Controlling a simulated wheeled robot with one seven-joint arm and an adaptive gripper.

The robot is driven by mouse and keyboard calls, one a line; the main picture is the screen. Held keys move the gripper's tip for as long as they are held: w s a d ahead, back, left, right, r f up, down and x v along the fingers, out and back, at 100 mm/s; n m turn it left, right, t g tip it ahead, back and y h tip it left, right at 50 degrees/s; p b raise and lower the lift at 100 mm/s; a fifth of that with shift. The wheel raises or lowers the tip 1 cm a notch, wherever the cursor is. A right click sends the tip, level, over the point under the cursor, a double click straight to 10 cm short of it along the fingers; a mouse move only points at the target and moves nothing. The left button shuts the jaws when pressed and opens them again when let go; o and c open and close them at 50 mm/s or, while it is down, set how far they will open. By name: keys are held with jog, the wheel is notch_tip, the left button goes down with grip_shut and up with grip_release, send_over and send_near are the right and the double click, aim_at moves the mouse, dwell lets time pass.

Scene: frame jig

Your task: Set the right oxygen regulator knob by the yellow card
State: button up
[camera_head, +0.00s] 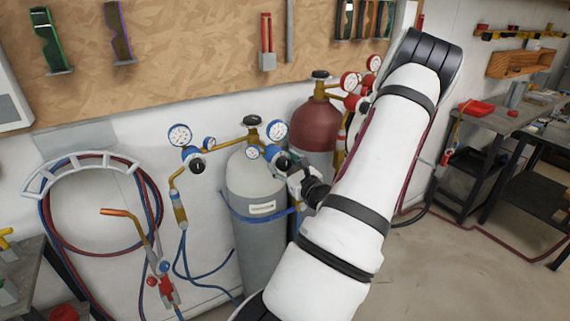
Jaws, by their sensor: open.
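The right oxygen regulator, with a large blue-rimmed gauge (276,132) and a smaller gauge, sits at the top of the grey cylinder (255,225). Its dark round knob (283,162) faces forward. My gripper (296,174) is small in view, just below and right of this knob, partly overlapped by my arm. It is open; whether its fingers touch the knob cannot be told. The left blue regulator has a similar dark knob (197,166) and large gauge (180,135). I make out no yellow card.
A maroon cylinder (313,127) with red regulators stands behind my arm. Coiled hoses hang on a wall rack (85,170), beside a torch (150,240). Dark benches (500,120) stand at right; the floor (460,270) front right is mostly clear.

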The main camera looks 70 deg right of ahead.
jog(key=c, duration=1.2)
